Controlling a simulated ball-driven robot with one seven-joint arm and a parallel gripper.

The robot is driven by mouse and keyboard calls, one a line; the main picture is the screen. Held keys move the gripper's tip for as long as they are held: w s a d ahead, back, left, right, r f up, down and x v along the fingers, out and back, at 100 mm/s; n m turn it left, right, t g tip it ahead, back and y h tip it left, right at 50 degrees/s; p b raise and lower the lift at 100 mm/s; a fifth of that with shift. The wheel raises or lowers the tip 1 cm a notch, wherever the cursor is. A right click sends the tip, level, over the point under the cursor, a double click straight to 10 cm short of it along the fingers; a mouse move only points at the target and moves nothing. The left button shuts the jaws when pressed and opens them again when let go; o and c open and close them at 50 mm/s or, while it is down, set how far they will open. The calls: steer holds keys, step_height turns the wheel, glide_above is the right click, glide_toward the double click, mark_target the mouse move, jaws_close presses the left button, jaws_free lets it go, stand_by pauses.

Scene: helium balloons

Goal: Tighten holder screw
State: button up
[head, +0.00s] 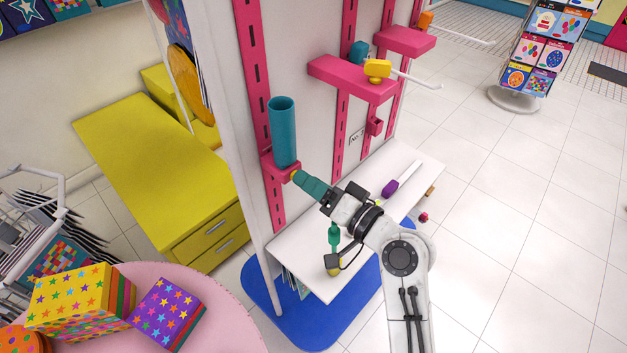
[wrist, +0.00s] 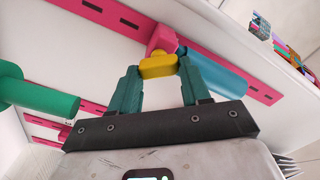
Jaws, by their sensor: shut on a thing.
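The holder is a tall teal tube (head: 283,130) standing upright on a pink bracket (head: 278,168) on the left pink rail. A small yellow screw (head: 295,174) sticks out of the bracket's front. My gripper (head: 300,180) has teal fingers and reaches the screw from the right. In the wrist view the fingers are shut on the yellow screw head (wrist: 157,67), one on each side. Behind it the pink bracket (wrist: 162,40) and part of the teal tube (wrist: 222,78) show. The screw's shaft is hidden, so I cannot tell how deep it sits.
A white shelf (head: 300,262) with a purple-handled tool (head: 391,188) lies below my arm. A green cylindrical thing (wrist: 40,100) is close at the wrist view's left. Pink brackets (head: 350,80) stick out farther right. A pink table (head: 225,320) stands front left.

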steer(key=o, duration=1.1)
steer(key=shift+c, duration=0.2)
steer(key=shift+d, duration=0.1)
steer(key=b+v, duration=0.2)
steer(key=v, duration=0.8)
steer(key=shift+s+d, duration=0.25)
